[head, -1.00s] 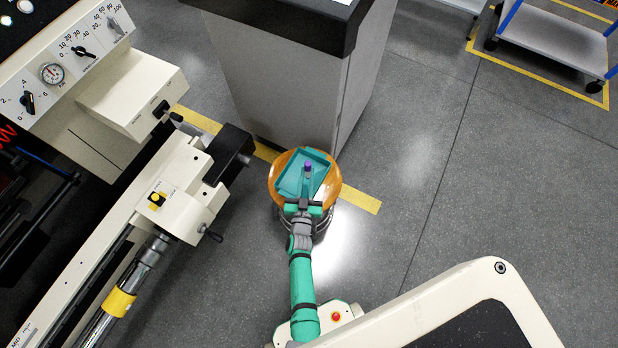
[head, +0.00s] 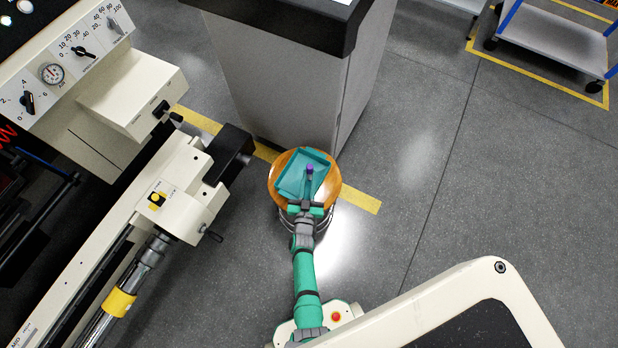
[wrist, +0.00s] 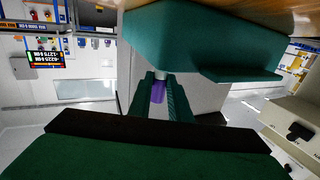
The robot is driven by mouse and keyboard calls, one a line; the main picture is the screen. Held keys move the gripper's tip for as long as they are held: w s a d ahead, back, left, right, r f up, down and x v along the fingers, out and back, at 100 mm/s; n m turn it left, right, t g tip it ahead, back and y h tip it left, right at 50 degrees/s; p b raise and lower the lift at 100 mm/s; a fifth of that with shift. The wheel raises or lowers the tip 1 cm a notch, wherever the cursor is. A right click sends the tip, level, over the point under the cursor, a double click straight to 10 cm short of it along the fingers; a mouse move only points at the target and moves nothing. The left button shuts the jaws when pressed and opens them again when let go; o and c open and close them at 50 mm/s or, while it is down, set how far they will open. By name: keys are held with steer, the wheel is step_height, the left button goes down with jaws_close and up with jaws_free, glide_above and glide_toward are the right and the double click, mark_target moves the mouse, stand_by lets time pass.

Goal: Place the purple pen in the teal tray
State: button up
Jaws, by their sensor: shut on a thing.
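The purple pen (head: 310,169) shows as a small purple tip over the teal tray in the head view. In the wrist view its purple body (wrist: 158,92) is between the two fingers. My gripper (head: 309,184) is shut on the pen, over the tray's near part; the fingers hide much of the pen. The teal tray (head: 290,184) lies on a round wooden stool top, and its wall fills the upper part of the wrist view (wrist: 200,48). I cannot tell whether the pen touches the tray.
The round wooden stool (head: 277,178) has little bare rim around the tray. A grey cabinet (head: 290,95) stands close behind it. A cream machine (head: 185,195) with a black protruding part (head: 233,150) is to the left. Open floor (head: 450,190) lies to the right.

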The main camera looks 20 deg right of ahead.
steer(key=o, duration=0.9)
steer(key=shift+r, duration=0.1)
steer(key=s+a+r+n+y, duration=0.1)
steer(key=s+a+r, duration=0.1)
steer(key=s+a, duration=0.6)
steer(key=s+a+r+y, duration=0.1)
steer(key=s+a+r, duration=0.3)
steer(key=s, duration=0.5)
steer(key=s+a+r+n+y, duration=0.2)
steer(key=s+r, duration=0.5)
steer(key=r, duration=0.5)
steer(key=s+a+r+n+y, duration=0.3)
steer(key=s+a+r+y, duration=0.2)
steer(key=r, duration=0.8)
steer(key=s+a, duration=0.1)
steer(key=s, duration=0.2)
steer(key=shift+s+r, duration=0.2)
steer(key=shift+s, duration=0.1)
